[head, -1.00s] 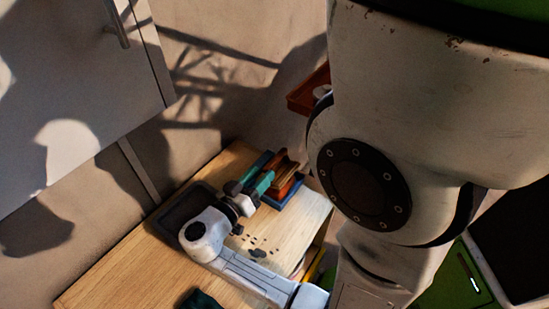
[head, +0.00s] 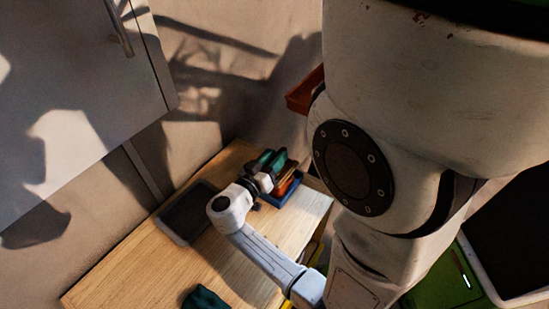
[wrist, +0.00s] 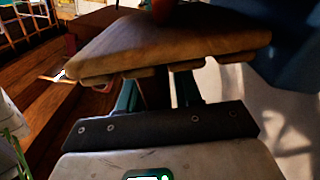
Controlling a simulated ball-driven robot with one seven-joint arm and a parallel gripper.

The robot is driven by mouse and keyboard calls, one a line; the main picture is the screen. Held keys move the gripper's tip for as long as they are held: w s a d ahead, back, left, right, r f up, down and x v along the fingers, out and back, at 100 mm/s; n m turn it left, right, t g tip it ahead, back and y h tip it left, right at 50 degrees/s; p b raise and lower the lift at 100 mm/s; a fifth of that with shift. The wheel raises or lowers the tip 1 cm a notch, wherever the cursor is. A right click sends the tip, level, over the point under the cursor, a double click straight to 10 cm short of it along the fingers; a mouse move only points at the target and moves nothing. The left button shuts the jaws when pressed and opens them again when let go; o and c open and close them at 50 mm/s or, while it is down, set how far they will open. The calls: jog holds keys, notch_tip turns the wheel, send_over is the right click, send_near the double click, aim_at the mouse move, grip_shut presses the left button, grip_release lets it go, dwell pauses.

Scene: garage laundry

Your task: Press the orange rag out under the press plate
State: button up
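A broad wooden plate with battens on its edge, which looks like the press plate (wrist: 170,40), fills the upper middle of the wrist view. My gripper (wrist: 157,88) has its teal fingers on both sides of a dark upright piece below the plate, which looks like its handle. The fingertips are hidden at the plate's edge. In the head view, my gripper (head: 272,160) is over the blue tray (head: 297,194). Something orange, perhaps the orange rag (head: 286,184), shows in that tray, partly covered by the gripper.
A dark shallow tray (head: 187,213) lies on the wooden table (head: 135,262), left of my gripper. A dark green cloth-like thing (head: 205,298) lies near the table's front. A grey cabinet (head: 75,75) stands at the left. Bare tabletop lies between the dark tray and the front edge.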

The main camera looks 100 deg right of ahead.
grip_shut()
jog(key=shift+w+d, duration=0.1)
dwell(0.4)
jog(key=n, duration=0.1)
jog(key=w+d+n, duration=0.1)
jog(key=shift+w+r+n+b, duration=0.1)
jog(key=shift+r+n+b, duration=0.2)
jog(key=shift+r, duration=0.1)
jog(key=n, duration=0.1)
jog(key=w+d+n, duration=0.1)
jog(key=shift+w+r+n, duration=0.15)
jog(key=shift+r+n, duration=0.05)
jog(key=shift+n, duration=0.2)
jog(key=n, duration=0.1)
jog(key=w+d+n, duration=0.1)
jog(key=shift+w+n, duration=0.15)
jog(key=shift+n, duration=0.25)
jog(key=shift+w+d+f+n, duration=0.15)
jog(key=shift+w+d+n, duration=0.25)
jog(key=shift+n, duration=0.6)
